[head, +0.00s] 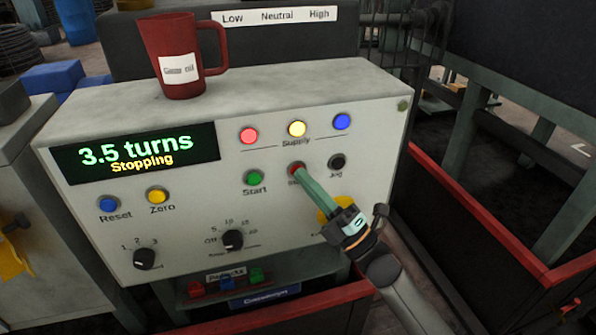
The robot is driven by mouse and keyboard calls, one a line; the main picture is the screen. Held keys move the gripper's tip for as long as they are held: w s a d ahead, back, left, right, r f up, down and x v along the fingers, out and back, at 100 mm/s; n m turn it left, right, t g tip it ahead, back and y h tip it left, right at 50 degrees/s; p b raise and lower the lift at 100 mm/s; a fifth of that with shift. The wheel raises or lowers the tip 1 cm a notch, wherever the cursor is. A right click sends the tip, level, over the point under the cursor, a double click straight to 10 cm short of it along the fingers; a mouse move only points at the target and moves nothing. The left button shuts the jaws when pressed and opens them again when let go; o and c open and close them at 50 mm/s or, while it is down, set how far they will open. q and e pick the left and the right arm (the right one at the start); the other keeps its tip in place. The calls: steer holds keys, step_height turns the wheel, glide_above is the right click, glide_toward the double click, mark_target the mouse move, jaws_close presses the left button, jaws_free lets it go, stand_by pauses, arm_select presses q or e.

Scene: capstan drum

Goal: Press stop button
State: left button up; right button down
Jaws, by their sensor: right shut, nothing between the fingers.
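The control panel (205,235) faces me with a lit display (135,152) reading "3.5 turns" and "Stopping". The red stop button (295,167) sits between the green Start button (254,178) and the black Jog button (337,161). Its label is mostly hidden by my right gripper (301,174). That gripper is shut and empty, and its green fingertips reach up to the red button and overlap its lower part. They appear to touch it. My left gripper is not in view.
A red mug (176,62) labelled "Gear oil" stands on top of the panel box. Blue Reset (108,204) and yellow Zero (157,196) buttons, dark knobs (233,240) and a partly hidden yellow part (330,210) are on the panel. Red-edged troughs (490,225) lie right and below.

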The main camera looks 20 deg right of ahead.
steer(key=shift+s+p, duration=0.3)
steer(key=shift+s, duration=0.5)
steer(key=shift+s, duration=0.1)
steer(key=s+p, duration=0.1)
steer(key=s, duration=0.4)
steer(key=shift+d, duration=0.15)
steer(key=shift+w, duration=0.1)
stand_by(0.5)
